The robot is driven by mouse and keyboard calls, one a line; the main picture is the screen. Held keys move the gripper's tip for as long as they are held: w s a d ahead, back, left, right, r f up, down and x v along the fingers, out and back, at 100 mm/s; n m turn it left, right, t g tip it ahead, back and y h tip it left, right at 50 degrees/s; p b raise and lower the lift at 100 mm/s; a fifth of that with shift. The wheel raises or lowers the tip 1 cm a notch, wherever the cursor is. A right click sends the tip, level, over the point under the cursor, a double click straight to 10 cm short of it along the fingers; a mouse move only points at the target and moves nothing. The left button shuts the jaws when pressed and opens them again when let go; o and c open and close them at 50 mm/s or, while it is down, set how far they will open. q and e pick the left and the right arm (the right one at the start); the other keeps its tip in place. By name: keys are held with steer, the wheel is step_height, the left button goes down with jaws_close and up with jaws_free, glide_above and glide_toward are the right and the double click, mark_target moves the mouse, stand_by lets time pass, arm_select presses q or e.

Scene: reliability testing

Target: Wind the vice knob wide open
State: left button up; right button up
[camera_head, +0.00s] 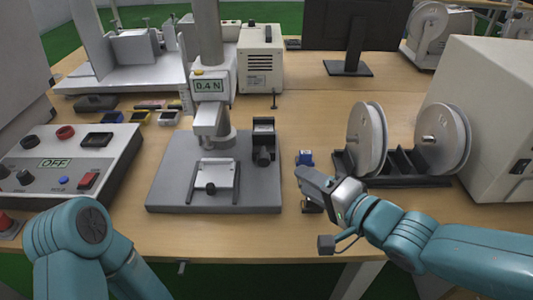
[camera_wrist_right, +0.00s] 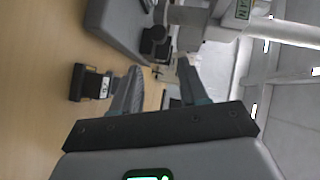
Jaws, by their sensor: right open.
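The small vice (camera_head: 216,174) sits on the grey base plate (camera_head: 262,190) of the test stand, between two dark rails. Its round black knob (camera_head: 211,188) faces the front edge. I cannot tell how far apart its jaws are. My right gripper (camera_head: 308,181) is to the right of the base plate, above the table and apart from the vice. In the right wrist view my right gripper (camera_wrist_right: 160,70) has its two fingers spread with nothing between them. My left arm comes in at the lower left, but its gripper is out of view.
The test stand (camera_head: 212,100) shows 0.4 N. A black block (camera_head: 263,140) stands on its plate. A control box (camera_head: 70,160) reads OFF at left. The front table strip is clear.

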mark_target(269, 161)
steer(key=b+x, duration=0.2)
steer(key=x, duration=0.5)
steer(key=b+x, duration=0.2)
steer(key=x, duration=0.5)
steer(key=shift+a+f, duration=0.15)
steer(key=shift+f, duration=0.1)
steer(key=shift+w+a, duration=0.25)
steer(key=shift+w, duration=0.2)
steer(key=c, duration=0.7)
